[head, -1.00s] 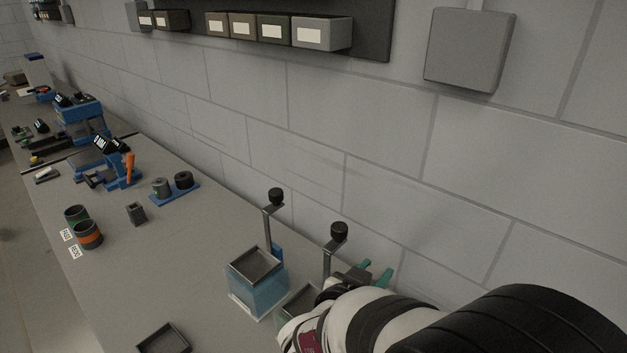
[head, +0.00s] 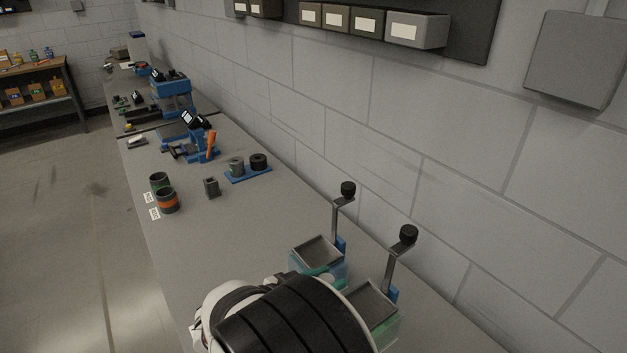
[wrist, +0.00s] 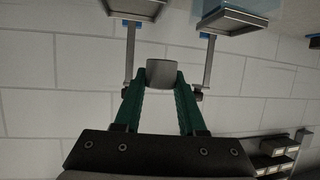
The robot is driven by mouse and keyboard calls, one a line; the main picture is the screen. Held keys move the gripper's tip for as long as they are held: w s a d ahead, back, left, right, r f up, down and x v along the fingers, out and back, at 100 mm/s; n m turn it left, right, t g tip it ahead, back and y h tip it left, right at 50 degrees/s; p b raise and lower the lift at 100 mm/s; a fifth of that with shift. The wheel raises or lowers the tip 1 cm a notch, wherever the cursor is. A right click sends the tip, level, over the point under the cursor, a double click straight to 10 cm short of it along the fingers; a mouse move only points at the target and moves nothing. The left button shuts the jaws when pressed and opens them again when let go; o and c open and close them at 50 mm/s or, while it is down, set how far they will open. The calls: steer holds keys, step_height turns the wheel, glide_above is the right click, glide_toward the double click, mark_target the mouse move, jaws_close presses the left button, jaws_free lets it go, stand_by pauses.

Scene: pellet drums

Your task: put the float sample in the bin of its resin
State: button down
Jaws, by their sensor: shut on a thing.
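In the wrist view, the green fingers of my gripper (wrist: 162,88) are shut on a small grey block-like piece (wrist: 162,73), which I take for the float sample. In the head view, my arm hides the piece and most of the gripper. Two round pots stand at the bench's left edge, one with a green band (head: 159,182) and one with an orange band (head: 167,203). Each has a white label beside it, too small to read. Two clear tanks with grey trays on top, one bluish (head: 318,252) and one greenish (head: 371,304), stand beyond my arm.
Black-knobbed posts (head: 346,205) rise behind the tanks near the wall. A small grey square cup (head: 211,188) and a blue rack (head: 248,172) with two round pieces stand farther along. The bench between the pots and tanks looks clear.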

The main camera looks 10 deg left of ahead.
steer(key=s+a+f, duration=0.2)
steer(key=a+f, duration=0.3)
steer(key=s+a+f, duration=0.3)
steer(key=a+f, duration=0.2)
steer(key=s+a+f, duration=0.2)
steer(key=a+f, duration=0.3)
steer(key=a, duration=0.1)
steer(key=shift+s+a, duration=0.1)
steer(key=shift+s, duration=0.15)
step_height(320, 180, down, 4)
steer(key=shift+a+f, duration=0.15)
steer(key=shift+f, duration=0.1)
steer(key=c, duration=0.8)
jaws_free()
steer(key=shift+o, duration=0.2)
